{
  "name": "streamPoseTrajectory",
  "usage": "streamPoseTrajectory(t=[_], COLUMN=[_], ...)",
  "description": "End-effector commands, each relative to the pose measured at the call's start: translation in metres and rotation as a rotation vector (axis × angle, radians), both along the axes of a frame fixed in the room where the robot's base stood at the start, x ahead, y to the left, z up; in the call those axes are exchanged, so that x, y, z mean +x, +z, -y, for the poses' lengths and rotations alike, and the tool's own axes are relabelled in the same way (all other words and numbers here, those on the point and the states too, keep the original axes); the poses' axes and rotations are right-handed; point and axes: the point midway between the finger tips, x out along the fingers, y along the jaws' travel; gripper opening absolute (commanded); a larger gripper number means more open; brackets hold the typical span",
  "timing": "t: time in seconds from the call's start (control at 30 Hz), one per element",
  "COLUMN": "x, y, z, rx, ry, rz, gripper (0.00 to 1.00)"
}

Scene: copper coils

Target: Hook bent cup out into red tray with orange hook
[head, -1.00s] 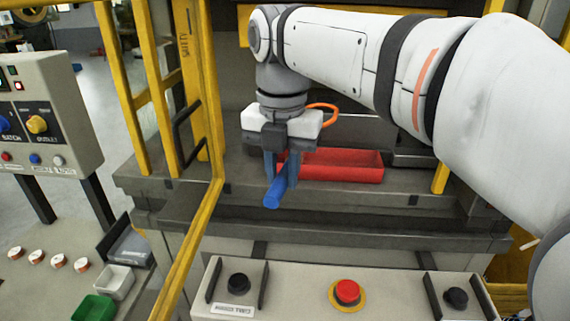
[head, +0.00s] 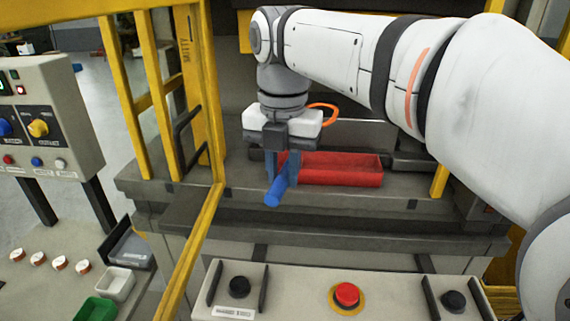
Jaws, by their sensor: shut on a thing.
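My gripper (head: 281,176) points down over the grey ledge and is shut on a blue bar-like handle (head: 274,194). The handle's near end sticks out towards me, tilted down. A curved orange piece (head: 325,108) shows behind the right side of my gripper; I cannot tell whether it joins the blue handle. The red tray (head: 342,179) lies on the ledge just behind and to the right of my gripper, which hides its left end. The part of the tray's inside that shows looks empty. I cannot make out a bent cup.
Yellow guard posts (head: 187,90) stand left of the arm, and another yellow post (head: 440,177) stands right of the tray. A panel with a red button (head: 346,293) is in front. At lower left are several copper-coloured coils (head: 60,262), a white bin (head: 115,282) and a green bin (head: 95,309).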

Motion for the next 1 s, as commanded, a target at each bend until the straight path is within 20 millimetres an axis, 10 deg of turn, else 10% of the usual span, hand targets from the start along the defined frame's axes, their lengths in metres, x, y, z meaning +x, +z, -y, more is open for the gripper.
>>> streamPoseTrajectory(t=[1.0], x=[0.001], y=[0.016], z=[0.0], rx=[0.001], ry=[0.0], rz=[0.001], gripper=[0.02])
